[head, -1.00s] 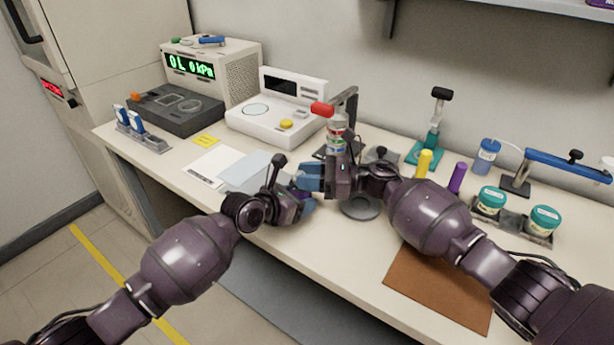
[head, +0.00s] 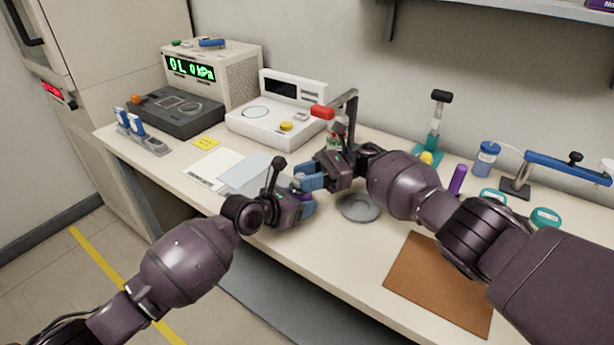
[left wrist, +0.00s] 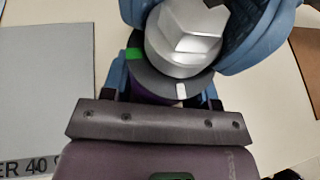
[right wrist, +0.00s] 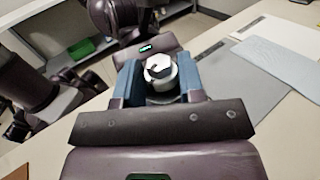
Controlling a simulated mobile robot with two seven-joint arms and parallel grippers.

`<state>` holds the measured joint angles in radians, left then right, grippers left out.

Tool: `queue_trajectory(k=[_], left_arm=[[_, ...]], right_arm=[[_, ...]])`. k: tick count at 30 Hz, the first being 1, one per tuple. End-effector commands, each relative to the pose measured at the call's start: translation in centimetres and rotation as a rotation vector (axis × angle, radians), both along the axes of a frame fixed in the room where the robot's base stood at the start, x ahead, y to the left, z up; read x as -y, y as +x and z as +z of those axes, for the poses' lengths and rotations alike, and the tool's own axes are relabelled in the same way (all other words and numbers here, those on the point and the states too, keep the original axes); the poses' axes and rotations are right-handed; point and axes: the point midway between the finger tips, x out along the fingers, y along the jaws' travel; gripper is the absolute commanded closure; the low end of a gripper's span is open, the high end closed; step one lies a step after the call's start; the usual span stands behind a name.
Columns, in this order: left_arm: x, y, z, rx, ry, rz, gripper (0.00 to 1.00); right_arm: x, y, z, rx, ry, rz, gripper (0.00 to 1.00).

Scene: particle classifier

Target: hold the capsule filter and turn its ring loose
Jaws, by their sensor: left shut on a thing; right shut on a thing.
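The capsule filter stands between my two grippers, mostly hidden by them in the head view. Its silver, faceted top shows in the left wrist view (left wrist: 185,40) and in the right wrist view (right wrist: 160,70). Below the top, a dark collar (left wrist: 165,85) bears a green mark and a white mark. My left gripper (head: 301,200) is shut on the capsule filter's body from below. My right gripper (head: 308,178) is shut on the silver ring at the top, its blue fingers on both sides. The capsule's lower part is hidden.
A round grey dish (head: 360,208) stands on the bench just right of the grippers. A stand with a red clamp (head: 322,112) rises close behind my right gripper. A brown mat (head: 437,283) lies at the front right. Grey and white sheets lie left.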

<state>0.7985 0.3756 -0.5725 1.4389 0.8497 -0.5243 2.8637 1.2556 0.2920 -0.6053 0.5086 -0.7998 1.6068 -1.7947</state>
Motion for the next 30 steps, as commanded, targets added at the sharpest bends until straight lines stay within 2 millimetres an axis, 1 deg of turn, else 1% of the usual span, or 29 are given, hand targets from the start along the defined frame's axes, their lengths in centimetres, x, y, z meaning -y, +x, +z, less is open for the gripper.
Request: queue_trajectory(k=[1, 9, 23, 24, 29, 30], left_arm=[[0.46, -0.22, 0.13, 0.004, -0.005, -0.009, 0.93], [0.48, -0.24, 0.13, 0.003, -0.006, -0.009, 0.93], [0.42, -0.20, 0.15, 0.003, -0.006, -0.007, 0.93], [0.42, -0.20, 0.15, 0.003, -0.006, -0.007, 0.93], [0.32, -0.14, 0.14, 0.003, -0.004, -0.005, 0.93], [0.29, -0.12, 0.14, 0.003, -0.004, -0.005, 0.93]], right_arm=[[0.06, 0.11, -0.43, -0.004, -0.008, 0.001, 0.88], [0.17, 0.03, -0.35, -0.004, -0.006, 0.034, 0.88], [0.22, 0.02, -0.21, -0.004, -0.003, 0.040, 0.88], [0.21, 0.03, -0.19, -0.004, -0.003, 0.040, 0.63], [0.19, 0.01, -0.09, -0.004, -0.001, 0.042, 0.39], [0.18, 0.00, -0.07, -0.003, -0.001, 0.042, 0.39]])
